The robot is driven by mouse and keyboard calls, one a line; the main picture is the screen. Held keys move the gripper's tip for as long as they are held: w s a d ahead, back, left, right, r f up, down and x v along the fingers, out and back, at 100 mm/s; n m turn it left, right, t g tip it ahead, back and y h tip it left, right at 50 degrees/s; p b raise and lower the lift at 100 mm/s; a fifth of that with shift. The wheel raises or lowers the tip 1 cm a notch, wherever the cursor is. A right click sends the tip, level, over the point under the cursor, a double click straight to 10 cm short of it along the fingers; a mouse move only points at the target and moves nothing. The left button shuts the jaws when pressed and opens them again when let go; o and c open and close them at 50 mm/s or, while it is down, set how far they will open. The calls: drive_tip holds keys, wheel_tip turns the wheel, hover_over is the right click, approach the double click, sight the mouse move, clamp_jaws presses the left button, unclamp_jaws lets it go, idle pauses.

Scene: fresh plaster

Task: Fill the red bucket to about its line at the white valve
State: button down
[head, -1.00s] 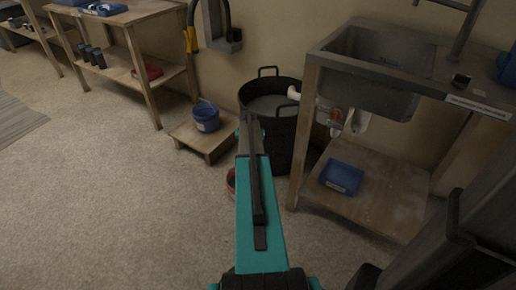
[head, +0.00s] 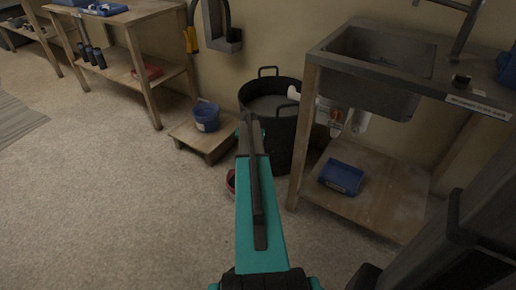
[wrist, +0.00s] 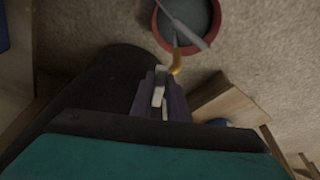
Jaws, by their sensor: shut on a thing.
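The red bucket (head: 231,182) stands on the floor in front of the black drum, mostly hidden by my arm in the head view. In the wrist view the red bucket (wrist: 157,28) shows from above with grey liquid inside. I cannot make out the fill line. My gripper (wrist: 160,92) is shut on the white valve's handle (wrist: 158,97), beside the dark drum. The valve and my fingertips are hidden behind my arm in the head view.
The black drum (head: 283,135) stands left of the sink bench (head: 310,130), with a white pipe at its rim. A blue bucket (head: 206,118) is on a low wooden platform (head: 190,137).

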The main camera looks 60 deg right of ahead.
drive_tip(key=shift+s, duration=0.15)
drive_tip(key=d+n, duration=0.1)
drive_tip(key=n, duration=0.1)
drive_tip(key=s+d+n+t+y+p, duration=0.1)
drive_tip(key=n, duration=0.2)
drive_tip(key=s+d+n+p, duration=0.1)
drive_tip(key=n, duration=0.2)
drive_tip(key=shift+s+d+t+y, duration=0.25)
drive_tip(key=shift+t+y, duration=0.05)
idle(0.7)
drive_tip(key=shift+s, duration=0.1)
drive_tip(key=shift+d+p, duration=0.1)
drive_tip(key=shift+p, duration=0.2)
drive_tip(key=shift+s+d+n+y+p, duration=0.2)
drive_tip(key=shift+d+n+y, duration=0.25)
drive_tip(key=shift+n, duration=0.7)
drive_tip(key=shift+s+d+n+y+p, duration=0.2)
drive_tip(key=shift+d+n, duration=0.35)
drive_tip(key=shift+n, duration=0.6)
drive_tip(key=shift+w, duration=0.1)
